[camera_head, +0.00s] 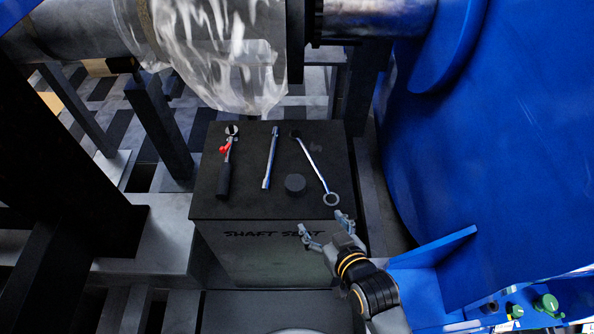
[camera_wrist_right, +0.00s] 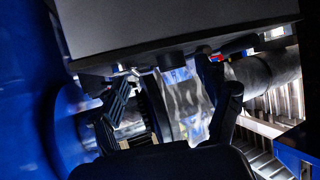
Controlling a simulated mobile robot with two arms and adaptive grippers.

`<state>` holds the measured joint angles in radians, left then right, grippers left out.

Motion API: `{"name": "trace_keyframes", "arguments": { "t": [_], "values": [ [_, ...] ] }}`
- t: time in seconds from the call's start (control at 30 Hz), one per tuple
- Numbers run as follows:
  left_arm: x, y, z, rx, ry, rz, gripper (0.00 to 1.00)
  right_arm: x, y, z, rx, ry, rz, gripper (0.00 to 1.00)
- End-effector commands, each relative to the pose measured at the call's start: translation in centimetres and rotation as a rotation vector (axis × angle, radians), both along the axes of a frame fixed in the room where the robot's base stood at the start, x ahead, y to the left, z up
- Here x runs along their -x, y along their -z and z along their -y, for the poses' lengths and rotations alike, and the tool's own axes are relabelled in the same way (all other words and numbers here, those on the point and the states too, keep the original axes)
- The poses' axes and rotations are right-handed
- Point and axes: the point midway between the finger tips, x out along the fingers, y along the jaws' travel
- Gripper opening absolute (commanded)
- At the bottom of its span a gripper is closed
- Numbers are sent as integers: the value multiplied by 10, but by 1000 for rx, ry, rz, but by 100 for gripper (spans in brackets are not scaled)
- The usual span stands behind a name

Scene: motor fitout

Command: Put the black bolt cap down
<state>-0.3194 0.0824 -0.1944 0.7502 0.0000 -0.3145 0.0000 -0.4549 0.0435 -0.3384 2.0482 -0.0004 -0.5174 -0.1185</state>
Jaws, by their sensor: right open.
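The black bolt cap (camera_head: 295,184) is a short dark round piece resting on the dark top of the box marked "SHAFT SEAT" (camera_head: 270,208), right of centre. In the right wrist view, which looks upside down, a dark piece that looks like the cap (camera_wrist_right: 171,61) stands at the box edge. My right gripper (camera_head: 322,221) is at the front edge of the box, nearer than the cap and apart from it. Its fingers are spread and empty, and they also show in the wrist view (camera_wrist_right: 172,98). My left gripper is not in view.
A red and black tool (camera_head: 226,165), a silver bar tool (camera_head: 270,158) and a long ring wrench (camera_head: 316,170) lie on the box top. A large blue housing (camera_head: 490,130) stands to the right. A plastic-wrapped shaft (camera_head: 225,50) hangs behind the box.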

Motion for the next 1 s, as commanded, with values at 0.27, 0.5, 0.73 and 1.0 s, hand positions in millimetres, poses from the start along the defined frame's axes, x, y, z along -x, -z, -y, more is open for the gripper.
{"name": "trace_keyframes", "arguments": {
  "t": [0.27, 0.5, 0.73, 1.0],
  "values": [
    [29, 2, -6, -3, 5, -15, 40, -16, -30, -15, -30, -11, 88, 77],
    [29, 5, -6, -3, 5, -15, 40, -57, -12, -32, -32, -11, 88, 77],
    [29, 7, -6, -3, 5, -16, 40, -79, -1, -41, -30, -11, 84, 77],
    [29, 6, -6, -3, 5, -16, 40, -106, 7, -54, -31, -11, 85, 77]
  ]
}}
